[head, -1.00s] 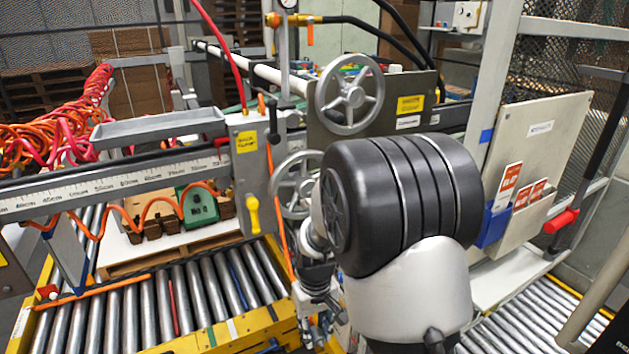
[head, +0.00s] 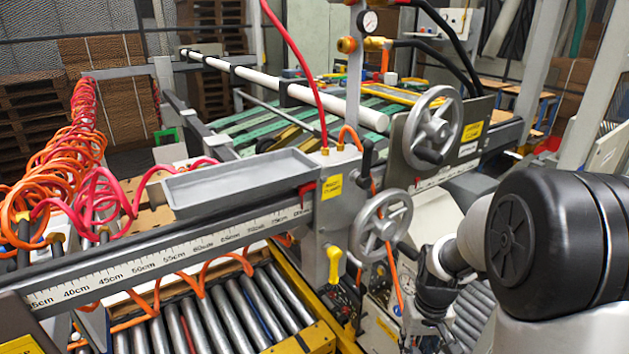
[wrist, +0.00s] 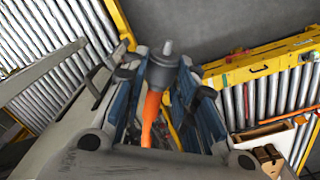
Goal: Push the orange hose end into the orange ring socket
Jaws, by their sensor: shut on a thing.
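In the wrist view my gripper (wrist: 165,72) is shut on the orange hose end (wrist: 163,68), a dark grey fitting with a narrow tip pointing away from the palm. The orange hose (wrist: 150,116) runs from the fitting back between the fingers. In the head view a length of orange hose (head: 396,273) hangs beside the lower handwheel.
A ruled beam (head: 150,258) carries a grey tray (head: 240,183). Two handwheels, the upper (head: 433,128) and the lower (head: 381,228), stick out near my arm. A yellow-handled valve (head: 335,264) hangs below the beam. Rollers (head: 235,312) lie underneath.

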